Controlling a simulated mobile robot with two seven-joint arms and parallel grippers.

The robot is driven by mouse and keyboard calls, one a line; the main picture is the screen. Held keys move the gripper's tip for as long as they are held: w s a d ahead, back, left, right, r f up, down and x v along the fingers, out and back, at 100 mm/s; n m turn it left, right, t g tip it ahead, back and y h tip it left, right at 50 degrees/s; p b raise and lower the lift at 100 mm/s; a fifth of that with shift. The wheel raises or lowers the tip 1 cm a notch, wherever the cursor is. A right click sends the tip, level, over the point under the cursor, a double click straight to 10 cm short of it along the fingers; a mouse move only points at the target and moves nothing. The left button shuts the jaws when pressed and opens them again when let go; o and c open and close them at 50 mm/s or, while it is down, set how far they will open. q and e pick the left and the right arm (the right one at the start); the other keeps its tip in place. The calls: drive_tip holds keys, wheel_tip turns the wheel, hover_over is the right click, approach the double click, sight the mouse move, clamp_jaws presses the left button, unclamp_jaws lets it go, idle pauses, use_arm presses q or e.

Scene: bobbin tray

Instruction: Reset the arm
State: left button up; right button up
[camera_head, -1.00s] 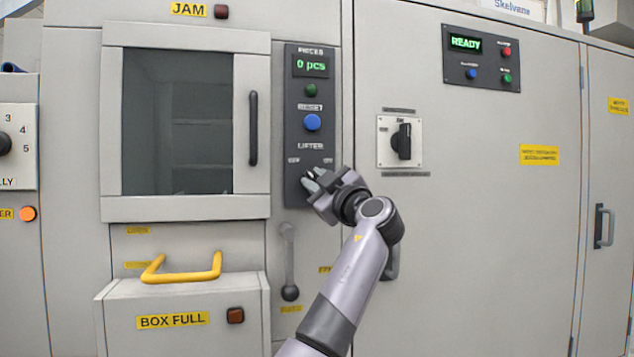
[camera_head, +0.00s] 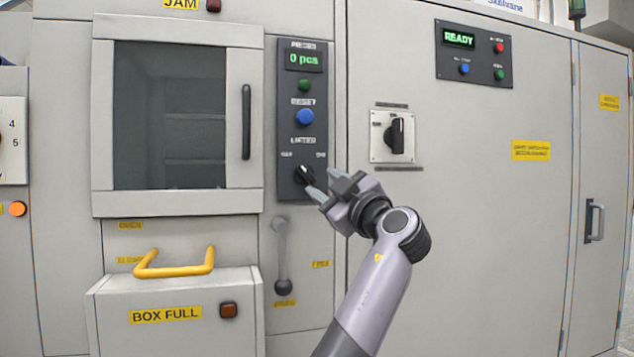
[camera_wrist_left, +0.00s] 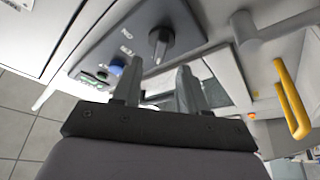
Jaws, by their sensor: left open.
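My left gripper (camera_head: 324,184) is open and empty, just right of the black lifter knob (camera_head: 304,174) on the dark control panel (camera_head: 290,140). In the head view a small gap shows between its fingertips and the knob. In the left wrist view the two fingers (camera_wrist_left: 158,82) stand apart with nothing between them, and the knob (camera_wrist_left: 160,42) lies beyond them. My right gripper is not in view.
A grey lever (camera_head: 282,258) hangs below the panel. A windowed door with a black handle (camera_head: 246,122) is to the left. A yellow handle (camera_head: 174,270) tops the box-full drawer (camera_head: 255,300). A rotary switch (camera_head: 396,136) is on the right cabinet.

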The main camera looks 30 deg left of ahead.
use_arm(q)
drive_tip(key=shift+s+d+f, duration=0.15)
drive_tip(key=shift+s+d, duration=0.05)
drive_tip(key=shift+d, duration=0.15)
